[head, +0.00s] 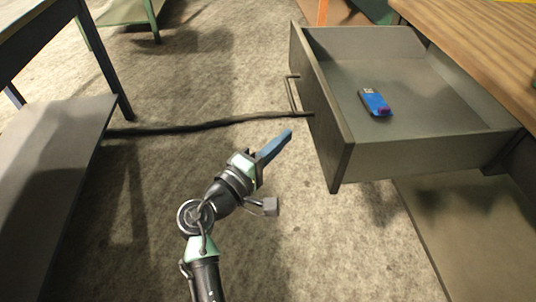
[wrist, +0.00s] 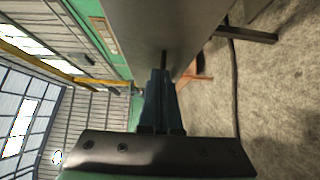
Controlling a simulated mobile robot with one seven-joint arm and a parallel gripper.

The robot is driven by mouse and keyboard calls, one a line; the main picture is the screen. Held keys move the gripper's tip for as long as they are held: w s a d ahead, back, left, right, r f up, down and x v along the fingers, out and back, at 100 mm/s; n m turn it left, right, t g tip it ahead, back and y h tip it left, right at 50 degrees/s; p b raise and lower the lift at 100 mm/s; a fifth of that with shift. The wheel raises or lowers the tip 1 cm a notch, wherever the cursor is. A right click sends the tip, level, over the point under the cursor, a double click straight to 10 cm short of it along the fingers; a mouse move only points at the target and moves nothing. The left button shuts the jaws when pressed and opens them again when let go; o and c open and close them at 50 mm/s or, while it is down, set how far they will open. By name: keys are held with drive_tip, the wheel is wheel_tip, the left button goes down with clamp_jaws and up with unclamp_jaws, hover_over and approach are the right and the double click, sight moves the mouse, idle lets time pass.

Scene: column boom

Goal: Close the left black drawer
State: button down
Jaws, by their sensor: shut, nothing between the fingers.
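The dark grey drawer (head: 322,120) is pulled well out from under a wooden worktop, at the right in the head view. Its front faces left and carries a thin bar handle (head: 292,95). A blue and grey object (head: 375,103) lies inside. My gripper (head: 288,134), with blue fingers, is shut and empty. It is left of the drawer front, just below the handle in the picture. In the wrist view, the shut fingers (wrist: 160,72) point at a grey panel (wrist: 175,25), apparently the drawer front. Whether they touch it I cannot tell.
A wooden worktop (head: 490,40) is above the drawer at the right. A dark table with a low shelf (head: 50,165) stands at the left. A dark cable (head: 210,125) crosses the floor toward the drawer. The carpeted floor between them is otherwise open.

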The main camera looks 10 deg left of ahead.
sight(319, 123)
drive_tip(key=shift+w+d+b, duration=0.15)
drive_tip(key=shift+w+d, duration=0.4)
drive_tip(key=shift+d, duration=0.3)
drive_tip(key=shift+w+d+b, duration=0.15)
drive_tip(key=shift+w+d, duration=0.35)
drive_tip(key=shift+d, duration=0.4)
drive_tip(key=shift+w+d+b, duration=0.15)
drive_tip(key=shift+w+d, duration=0.4)
drive_tip(key=shift+d, duration=0.3)
drive_tip(key=shift+d, duration=0.1)
